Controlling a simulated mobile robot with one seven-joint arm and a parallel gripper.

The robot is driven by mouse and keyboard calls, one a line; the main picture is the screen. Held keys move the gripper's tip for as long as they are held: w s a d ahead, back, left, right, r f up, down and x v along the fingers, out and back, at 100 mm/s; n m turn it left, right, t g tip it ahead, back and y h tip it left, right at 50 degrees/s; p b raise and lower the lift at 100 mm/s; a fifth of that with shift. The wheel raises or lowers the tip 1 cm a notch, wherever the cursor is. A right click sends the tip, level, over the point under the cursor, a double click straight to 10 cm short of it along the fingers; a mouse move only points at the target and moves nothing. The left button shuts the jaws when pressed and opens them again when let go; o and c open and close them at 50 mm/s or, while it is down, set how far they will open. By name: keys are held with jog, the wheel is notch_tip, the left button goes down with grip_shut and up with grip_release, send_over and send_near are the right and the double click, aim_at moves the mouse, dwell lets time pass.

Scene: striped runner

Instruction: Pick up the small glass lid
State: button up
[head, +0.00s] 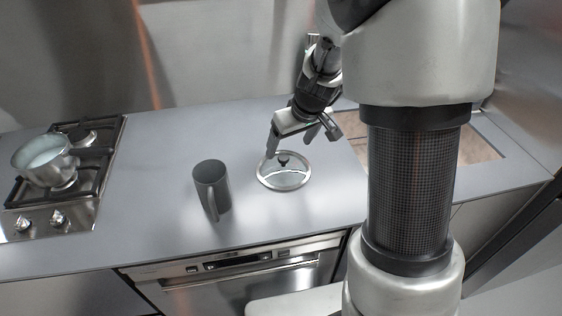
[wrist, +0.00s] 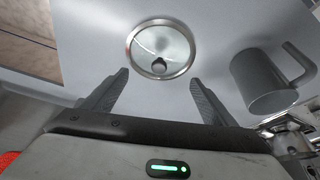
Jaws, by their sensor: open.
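The small glass lid (head: 283,177) lies flat on the grey countertop, with a metal rim and a dark knob on top. In the wrist view the lid (wrist: 160,48) is at the top middle, ahead of the fingertips. My gripper (head: 290,150) is above the counter, over the lid's far side in the head view, and does not hold it. In the wrist view my gripper (wrist: 160,78) has its two fingers wide apart, with the knob showing in line with the gap between them. Nothing is between the fingers.
A grey mug (head: 210,187) stands left of the lid; it also shows right of the lid in the wrist view (wrist: 268,85). A metal pot (head: 42,160) sits on the gas hob (head: 85,175) at left. A sink (head: 470,150) is at right. The counter (head: 150,190) between hob and mug is clear.

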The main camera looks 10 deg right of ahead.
aim_at(284, 157)
jog(key=x, duration=0.9)
jog(key=shift+w+b, duration=0.3)
jog(key=shift+b, duration=0.05)
